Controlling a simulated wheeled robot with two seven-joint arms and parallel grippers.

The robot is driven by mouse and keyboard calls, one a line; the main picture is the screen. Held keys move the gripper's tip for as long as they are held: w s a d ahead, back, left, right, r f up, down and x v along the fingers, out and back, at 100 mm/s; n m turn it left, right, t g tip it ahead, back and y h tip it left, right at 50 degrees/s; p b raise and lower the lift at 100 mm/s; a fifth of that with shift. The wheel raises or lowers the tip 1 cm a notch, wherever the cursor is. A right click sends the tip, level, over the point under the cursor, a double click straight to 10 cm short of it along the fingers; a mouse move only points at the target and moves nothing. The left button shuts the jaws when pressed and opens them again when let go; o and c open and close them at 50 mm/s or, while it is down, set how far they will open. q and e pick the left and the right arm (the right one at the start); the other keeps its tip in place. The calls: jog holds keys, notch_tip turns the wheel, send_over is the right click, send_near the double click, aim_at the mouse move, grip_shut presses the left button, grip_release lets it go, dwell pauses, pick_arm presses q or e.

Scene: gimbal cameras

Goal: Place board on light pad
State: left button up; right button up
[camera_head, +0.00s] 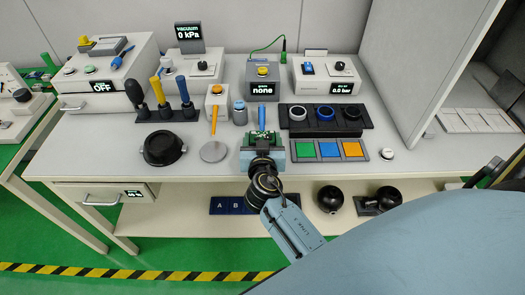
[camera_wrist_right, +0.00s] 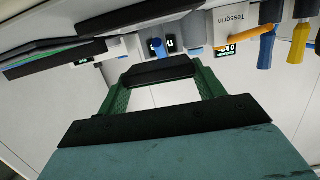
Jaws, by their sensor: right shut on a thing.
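In the right wrist view the two green fingers (camera_wrist_right: 160,82) stand on either side of a dark strip (camera_wrist_right: 158,70), which may be the board seen edge-on. The gripper hides much of the board, and I cannot tell whether it touches the bench. A tray with green, blue and orange squares (camera_head: 329,159) lies just right of the gripper; I cannot tell whether it is the light pad. My left gripper is out of view.
A black rack with rings (camera_head: 325,126) is behind the coloured squares. A round grey disc (camera_head: 214,151) and a black round dish (camera_head: 163,149) lie to the left. A grey partition (camera_head: 425,65) rises at the right.

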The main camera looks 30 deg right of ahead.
notch_tip(320, 180, down, 4)
jog(key=shift+r+b, duration=0.25)
jog(key=shift+b, duration=0.3)
jog(key=shift+f, duration=0.25)
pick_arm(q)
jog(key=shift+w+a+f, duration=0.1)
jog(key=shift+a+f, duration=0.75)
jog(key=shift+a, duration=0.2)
pick_arm(e)
jog(key=o, duration=1)
jog(key=shift+c, duration=0.2)
jog(key=shift+r, duration=0.3)
pick_arm(q)
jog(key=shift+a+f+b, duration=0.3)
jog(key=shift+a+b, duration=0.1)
jog(key=shift+b, duration=0.15)
pick_arm(e)
jog(key=v, duration=1.2)
